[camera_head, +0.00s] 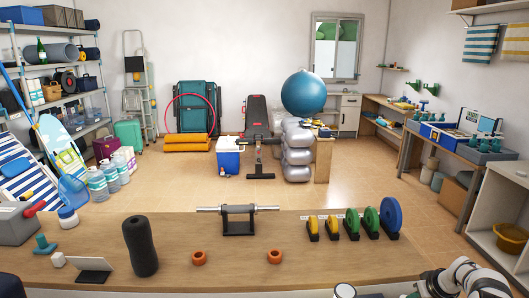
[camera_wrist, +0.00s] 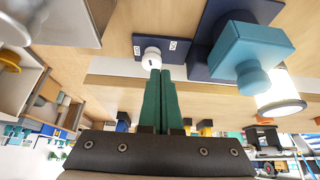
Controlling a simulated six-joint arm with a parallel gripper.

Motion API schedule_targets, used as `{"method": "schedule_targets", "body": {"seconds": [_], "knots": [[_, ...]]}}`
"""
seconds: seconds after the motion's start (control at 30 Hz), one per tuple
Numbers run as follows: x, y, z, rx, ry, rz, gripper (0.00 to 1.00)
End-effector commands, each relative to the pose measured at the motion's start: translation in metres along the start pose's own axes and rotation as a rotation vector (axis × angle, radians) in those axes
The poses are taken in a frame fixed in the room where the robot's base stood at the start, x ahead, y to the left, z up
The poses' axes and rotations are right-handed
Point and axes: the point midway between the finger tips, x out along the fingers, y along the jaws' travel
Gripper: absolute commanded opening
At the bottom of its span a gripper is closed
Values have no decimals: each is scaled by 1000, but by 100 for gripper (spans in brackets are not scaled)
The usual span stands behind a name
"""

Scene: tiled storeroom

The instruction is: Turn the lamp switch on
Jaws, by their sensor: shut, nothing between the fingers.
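In the wrist view, where the room appears upside down, the lamp switch (camera_wrist: 138,45) is a dark blue plate on a wooden surface. It has a round white knob (camera_wrist: 152,58) with a small dark mark, between two small white labels too small to read. My gripper (camera_wrist: 160,72) has two green fingers pressed together and empty. Their tips overlap the knob's edge in the picture; I cannot tell whether they touch it. Beside the switch stands the lamp, with a teal body (camera_wrist: 243,55) and a whitish shade (camera_wrist: 280,95); whether it is lit is unclear. My fingertips are not visible in the head view.
In the head view, the wooden workbench (camera_head: 320,232) bears a dark roller (camera_head: 140,246), a metal bar on a stand (camera_head: 238,220), orange rings (camera_head: 199,258) and colored weight discs (camera_head: 391,216). A white-topped cylinder (camera_head: 345,291) shows at the front edge. The bench's middle has free room.

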Motion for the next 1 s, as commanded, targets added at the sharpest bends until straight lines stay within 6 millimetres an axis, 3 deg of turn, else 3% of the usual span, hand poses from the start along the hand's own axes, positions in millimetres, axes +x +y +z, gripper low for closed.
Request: {"method": "schedule_targets", "body": {"seconds": [0.13,0.37,0.57,1.0], "knots": [[-13,0,-7,0,0,0,0],[-14,0,-7,1,-1,-1,0],[-22,18,-10,2,0,-1,0],[32,17,19,1,-2,-1,0]]}}
